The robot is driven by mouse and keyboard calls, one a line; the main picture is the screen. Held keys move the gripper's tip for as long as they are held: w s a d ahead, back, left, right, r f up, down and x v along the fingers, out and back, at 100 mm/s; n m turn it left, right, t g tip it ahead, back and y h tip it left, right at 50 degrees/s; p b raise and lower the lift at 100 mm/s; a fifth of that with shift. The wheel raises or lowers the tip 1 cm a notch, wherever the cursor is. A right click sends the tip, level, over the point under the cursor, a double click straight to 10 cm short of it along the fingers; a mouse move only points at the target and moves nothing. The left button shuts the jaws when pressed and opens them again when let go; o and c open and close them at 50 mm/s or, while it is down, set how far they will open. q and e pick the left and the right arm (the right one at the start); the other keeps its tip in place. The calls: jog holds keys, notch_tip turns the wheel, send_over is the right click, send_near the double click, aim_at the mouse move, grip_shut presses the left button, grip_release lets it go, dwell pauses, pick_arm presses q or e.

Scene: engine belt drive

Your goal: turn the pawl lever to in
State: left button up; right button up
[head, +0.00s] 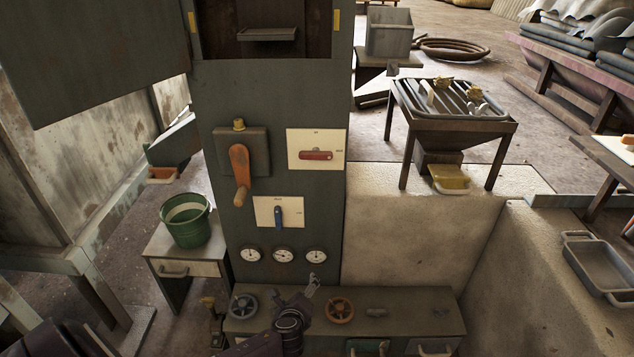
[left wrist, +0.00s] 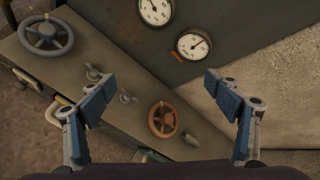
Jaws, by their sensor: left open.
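A dark green panel carries three levers. A red handle (head: 316,155) lies level on a white plate, and a blue handle (head: 279,215) stands upright on a lower white plate. A large orange crank-like lever (head: 240,172) hangs downward from a grey box on the left. The plate labels are too small to read, so I cannot tell which one is the pawl lever. My left gripper (head: 311,284) is below the panel, in front of the bench and apart from all three levers. In the left wrist view my left gripper (left wrist: 158,93) is open and empty. My right gripper is not in view.
Three gauges (head: 284,255) sit low on the panel. The bench (head: 395,299) below bears a grey handwheel (head: 244,306) and an orange handwheel (head: 340,310). A green bucket (head: 186,221) stands on a small cabinet at left. The space before the panel's levers is clear.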

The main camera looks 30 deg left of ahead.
pick_arm(q)
jog(key=w+a+r+m+t+y+b, duration=0.15)
jog(key=w+r+m+t+b, duration=0.25)
jog(key=w+r, duration=0.5)
jog(key=m+t+y+b, duration=0.3)
jog(key=m+t+b, duration=0.1)
send_near(316, 159)
notch_tip(316, 159, down, 8)
jog(key=w+a, duration=0.2)
jog(key=w, duration=0.1)
notch_tip(316, 159, up, 7)
jog(key=s+d+t+y+b, duration=0.1)
jog(key=s+y, duration=0.1)
jog(key=shift+m, duration=0.5)
jog(key=x, duration=0.6)
jog(key=shift+w+d+b, duration=0.15)
jog(key=shift+w+b, duration=0.25)
jog(key=shift+w, duration=0.05)
jog(key=shift+w+a+r+h, duration=0.25)
jog(key=shift+w, duration=0.2)
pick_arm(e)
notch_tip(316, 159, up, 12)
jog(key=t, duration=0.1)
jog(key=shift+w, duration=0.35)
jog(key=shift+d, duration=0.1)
pick_arm(q)
jog(key=c, duration=1.2)
jog(key=shift+o, duration=0.2)
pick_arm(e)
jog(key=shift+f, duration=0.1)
